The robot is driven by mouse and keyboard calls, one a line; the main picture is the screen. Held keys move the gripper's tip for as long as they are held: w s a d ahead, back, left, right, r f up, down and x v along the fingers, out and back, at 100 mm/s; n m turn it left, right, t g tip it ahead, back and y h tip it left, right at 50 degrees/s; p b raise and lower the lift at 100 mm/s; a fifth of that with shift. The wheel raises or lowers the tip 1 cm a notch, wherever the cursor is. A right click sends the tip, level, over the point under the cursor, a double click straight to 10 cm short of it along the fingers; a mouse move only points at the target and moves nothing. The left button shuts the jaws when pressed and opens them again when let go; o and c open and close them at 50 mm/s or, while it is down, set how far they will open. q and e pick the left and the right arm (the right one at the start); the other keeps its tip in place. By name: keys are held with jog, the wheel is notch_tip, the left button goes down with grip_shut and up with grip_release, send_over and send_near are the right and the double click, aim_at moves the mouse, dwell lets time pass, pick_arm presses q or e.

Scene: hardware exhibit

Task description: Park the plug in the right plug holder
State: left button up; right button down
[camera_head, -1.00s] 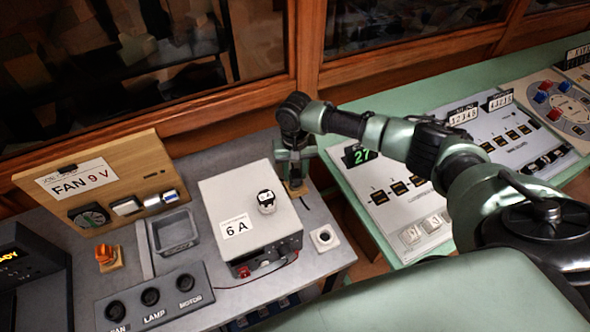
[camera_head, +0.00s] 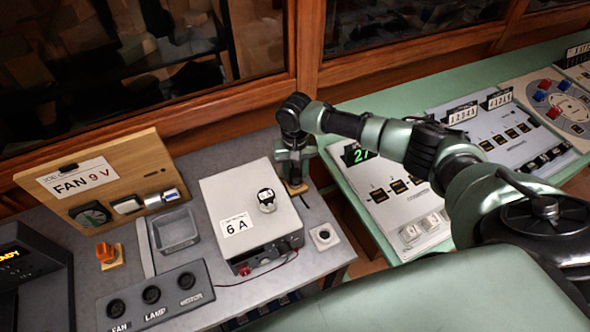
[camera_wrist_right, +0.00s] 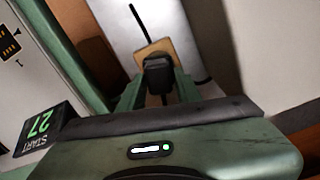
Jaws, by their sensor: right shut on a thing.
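My right gripper (camera_head: 294,172) points down at the bench just right of the grey-white box. It is shut on the black plug (camera_wrist_right: 158,76), which shows between its fingers in the right wrist view. The plug is at a small wooden block, the right plug holder (camera_head: 299,190), which also shows in the wrist view (camera_wrist_right: 150,51). Whether the plug is fully seated there I cannot tell. A black cord (camera_wrist_right: 140,22) runs out beyond the block. My left gripper is not in view.
The box (camera_head: 228,196) with a knob and "6 A" label stands close left of the gripper. A white square piece with a dark centre (camera_head: 324,237) lies in front. A socket panel (camera_head: 170,297) is front left. A green table (camera_head: 345,185) with panels is at right.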

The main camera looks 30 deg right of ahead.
jog(key=shift+f, duration=0.2)
dwell(0.4)
jog(key=c, duration=0.9)
grip_release()
jog(key=shift+o, duration=0.3)
jog(key=o, duration=0.4)
jog(key=shift+r+p, duration=3.55)
jog(key=shift+p, duration=0.55)
jog(key=shift+s+f, duration=0.1)
jog(key=shift+f, duration=0.05)
